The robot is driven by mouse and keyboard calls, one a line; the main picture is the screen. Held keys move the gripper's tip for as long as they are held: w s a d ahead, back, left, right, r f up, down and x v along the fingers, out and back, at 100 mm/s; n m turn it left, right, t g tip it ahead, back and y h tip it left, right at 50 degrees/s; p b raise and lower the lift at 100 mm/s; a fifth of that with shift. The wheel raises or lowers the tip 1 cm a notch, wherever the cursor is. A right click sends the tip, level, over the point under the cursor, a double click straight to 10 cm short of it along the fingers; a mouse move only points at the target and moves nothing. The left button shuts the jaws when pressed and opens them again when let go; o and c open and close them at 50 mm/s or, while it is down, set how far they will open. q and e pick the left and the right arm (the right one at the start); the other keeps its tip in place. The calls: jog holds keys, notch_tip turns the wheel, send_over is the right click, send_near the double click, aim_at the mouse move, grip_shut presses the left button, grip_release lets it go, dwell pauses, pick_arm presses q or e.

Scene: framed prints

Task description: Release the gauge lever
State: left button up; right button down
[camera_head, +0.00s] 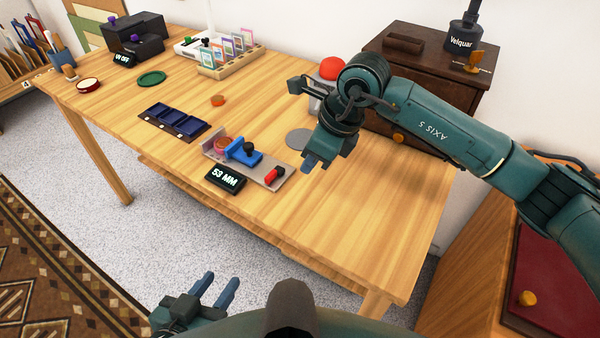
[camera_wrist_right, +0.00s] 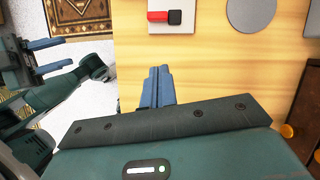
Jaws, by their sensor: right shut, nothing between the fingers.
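The gauge is a grey plate (camera_head: 222,154) on the table with a blue sliding jaw (camera_head: 243,152). A reddish-brown round piece (camera_head: 222,143) sits at the jaw's left side; I cannot tell whether they touch. The lever (camera_head: 272,176), red with a black end, is at the plate's right end and shows at the top of the right wrist view (camera_wrist_right: 158,16). A display (camera_head: 225,179) in front reads 53 MM. My right gripper (camera_head: 312,163) is shut and empty, to the right of the lever and apart from it. My left gripper (camera_head: 213,292) is open and empty, off the table's front edge.
A grey disc (camera_head: 299,139) lies behind the gauge. A blue tray (camera_head: 175,120), an orange-brown round piece (camera_head: 218,100) and a rack of cards (camera_head: 229,66) stand farther back. A brown cabinet (camera_head: 428,60) is at the back right. The table's front right is clear.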

jog(key=shift+v, duration=1.95)
jog(key=shift+s+a, duration=0.1)
jog(key=shift+s, duration=0.1)
